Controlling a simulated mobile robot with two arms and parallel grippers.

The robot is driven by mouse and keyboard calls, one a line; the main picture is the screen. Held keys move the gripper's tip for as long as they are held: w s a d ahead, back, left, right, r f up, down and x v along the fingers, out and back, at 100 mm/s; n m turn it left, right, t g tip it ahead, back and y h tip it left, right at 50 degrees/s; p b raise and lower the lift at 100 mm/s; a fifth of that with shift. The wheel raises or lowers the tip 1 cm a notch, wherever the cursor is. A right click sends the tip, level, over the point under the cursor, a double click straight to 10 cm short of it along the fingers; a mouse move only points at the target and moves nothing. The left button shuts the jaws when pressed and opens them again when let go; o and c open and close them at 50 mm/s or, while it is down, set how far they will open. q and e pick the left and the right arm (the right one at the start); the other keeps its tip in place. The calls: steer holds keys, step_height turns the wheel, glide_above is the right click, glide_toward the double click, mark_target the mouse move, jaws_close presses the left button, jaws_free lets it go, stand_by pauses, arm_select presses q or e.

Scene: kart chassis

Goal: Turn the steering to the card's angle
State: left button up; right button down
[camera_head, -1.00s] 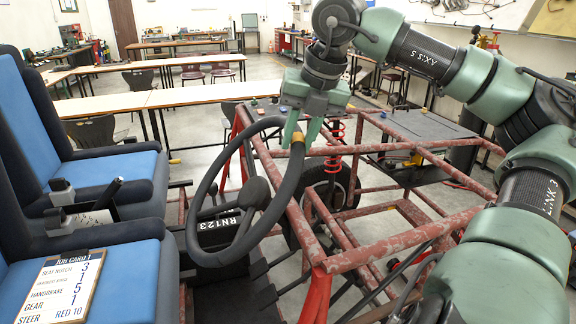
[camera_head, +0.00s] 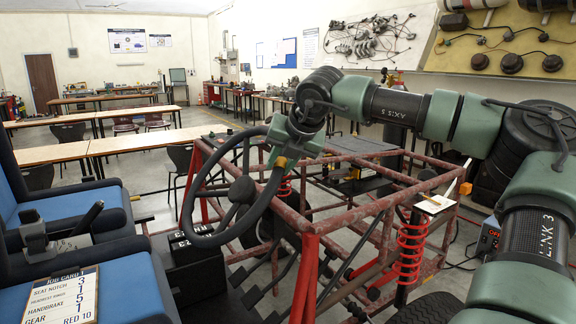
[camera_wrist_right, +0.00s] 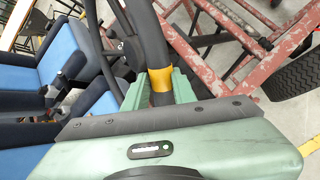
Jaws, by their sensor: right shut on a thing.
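The black steering wheel (camera_head: 192,193) stands tilted at the left front of the red chassis, with its hub (camera_head: 242,190) inside the ring. My right gripper (camera_head: 282,158) is shut on the upper right of the rim, at a yellow band (camera_head: 282,163). In the right wrist view the green fingers (camera_wrist_right: 160,88) sit on either side of the rim, and the yellow band (camera_wrist_right: 160,97) shows between them. The job card (camera_head: 62,302) lies on the near blue seat; it reads handbrake 5, gear 1 and red 10, with its bottom cut off. My left gripper is not in view.
Red chassis tubes (camera_head: 345,222) run right of and below the wheel, with a red coil spring (camera_head: 412,248) and a tyre (camera_head: 430,308) at the near right. Blue seats (camera_head: 85,203) with levers are at left. Tables (camera_head: 130,143) stand behind on open floor.

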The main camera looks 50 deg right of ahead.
stand_by(0.3)
steer(key=c, duration=1.1)
jaws_free()
steer(key=shift+c, duration=0.2)
steer(key=v, duration=0.7)
steer(key=shift+s+r, duration=0.25)
steer(key=shift+a, duration=0.1)
